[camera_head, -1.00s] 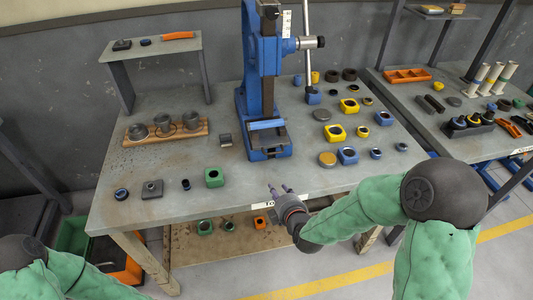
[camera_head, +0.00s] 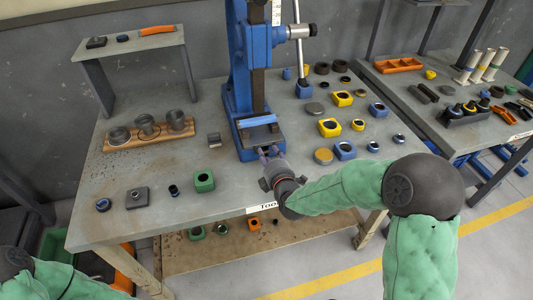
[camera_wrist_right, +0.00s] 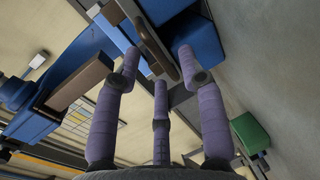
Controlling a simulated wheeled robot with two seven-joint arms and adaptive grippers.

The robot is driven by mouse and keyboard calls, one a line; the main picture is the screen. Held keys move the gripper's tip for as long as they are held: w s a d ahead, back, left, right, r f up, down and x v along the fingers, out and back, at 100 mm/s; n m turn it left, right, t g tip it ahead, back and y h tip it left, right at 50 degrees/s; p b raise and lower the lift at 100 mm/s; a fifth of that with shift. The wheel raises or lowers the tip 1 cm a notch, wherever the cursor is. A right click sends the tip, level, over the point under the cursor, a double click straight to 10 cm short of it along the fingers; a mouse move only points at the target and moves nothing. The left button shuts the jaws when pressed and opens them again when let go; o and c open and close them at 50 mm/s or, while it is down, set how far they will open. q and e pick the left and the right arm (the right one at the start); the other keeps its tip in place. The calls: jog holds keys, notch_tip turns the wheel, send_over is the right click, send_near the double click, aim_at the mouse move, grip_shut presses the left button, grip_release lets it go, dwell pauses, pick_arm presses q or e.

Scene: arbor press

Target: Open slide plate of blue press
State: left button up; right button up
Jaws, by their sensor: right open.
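The blue press (camera_head: 248,70) stands upright at the back middle of the table. Its slide plate (camera_head: 258,122) sits at the front of its base, with a light blue bar across it. My right gripper (camera_head: 269,152) is at the front edge of the base, fingers pointing at it. In the right wrist view, the purple fingers of my right gripper (camera_wrist_right: 160,75) are spread around a dark handle-like bar (camera_wrist_right: 150,45) on the blue press; whether they touch is unclear. Nothing is held. My left gripper is out of view; only part of my left arm shows at the lower left.
A green block (camera_head: 203,182) lies left of my right gripper. Yellow blocks (camera_head: 329,128) and blue blocks (camera_head: 344,151) stand right of the press. A wooden holder with grey cylinders (camera_head: 148,133) is at the left.

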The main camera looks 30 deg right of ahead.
aim_at(261, 136)
jog(key=shift+b+x, duration=0.3)
jog(key=shift+x, duration=1.15)
grip_shut()
